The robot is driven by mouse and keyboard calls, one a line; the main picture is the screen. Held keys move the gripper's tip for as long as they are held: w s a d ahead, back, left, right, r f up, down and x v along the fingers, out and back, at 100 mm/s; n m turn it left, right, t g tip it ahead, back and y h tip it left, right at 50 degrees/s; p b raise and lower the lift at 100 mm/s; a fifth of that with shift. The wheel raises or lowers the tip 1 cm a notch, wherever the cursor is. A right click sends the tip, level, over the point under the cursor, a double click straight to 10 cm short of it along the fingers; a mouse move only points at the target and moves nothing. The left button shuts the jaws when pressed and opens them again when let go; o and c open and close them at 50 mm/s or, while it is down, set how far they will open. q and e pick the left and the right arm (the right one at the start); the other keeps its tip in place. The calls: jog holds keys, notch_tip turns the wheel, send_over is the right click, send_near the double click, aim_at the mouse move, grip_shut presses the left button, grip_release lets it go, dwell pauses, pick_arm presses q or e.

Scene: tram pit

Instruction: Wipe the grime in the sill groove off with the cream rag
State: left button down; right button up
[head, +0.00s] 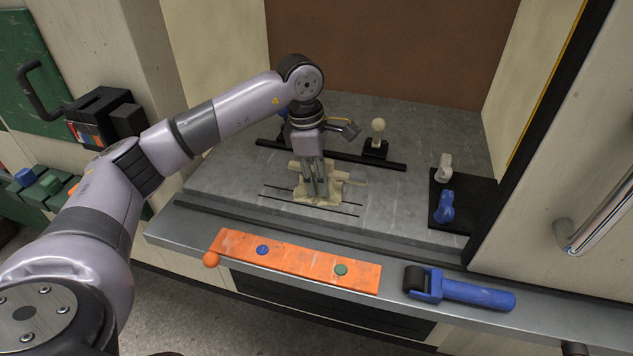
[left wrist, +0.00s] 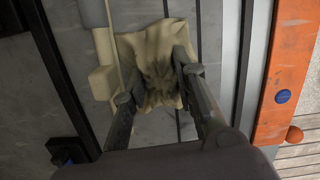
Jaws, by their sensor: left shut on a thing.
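My left gripper (head: 316,192) points down over the grey sill surface and is shut on the cream rag (head: 328,197). In the left wrist view the rag (left wrist: 155,52) is bunched and creased between the two fingers (left wrist: 155,85). It lies low, at two thin dark parallel lines (head: 281,207) on the grey surface; I cannot tell how firmly it touches. A long dark groove (head: 380,237) runs along the front of the sill. No grime can be told apart with certainty; the rag and fingers hide part of the surface. My right gripper is not in view.
A cream block (left wrist: 103,82) stands close beside the rag. A black rail (head: 375,161) and a knob on a black base (head: 379,126) are behind. An orange strip (head: 300,262) and a blue-handled roller (head: 470,293) lie in front. A black pad (head: 437,203) is at right.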

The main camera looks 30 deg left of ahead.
aim_at(303, 204)
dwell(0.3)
pick_arm(q)
jog(key=shift+s+a, duration=0.25)
jog(key=shift+a, duration=1.05)
jog(key=shift+s, duration=0.15)
jog(key=shift+s+d, duration=0.2)
jog(key=shift+s, duration=0.5)
jog(key=shift+s+d+f+b, duration=0.15)
jog(key=shift+s+b, duration=0.15)
jog(key=shift+s, duration=0.35)
jog(key=shift+s+d+r+b, duration=0.15)
jog(key=shift+s+b, duration=0.1)
jog(key=shift+s, duration=0.4)
jog(key=shift+s+d, duration=0.2)
jog(key=shift+s, duration=0.7)
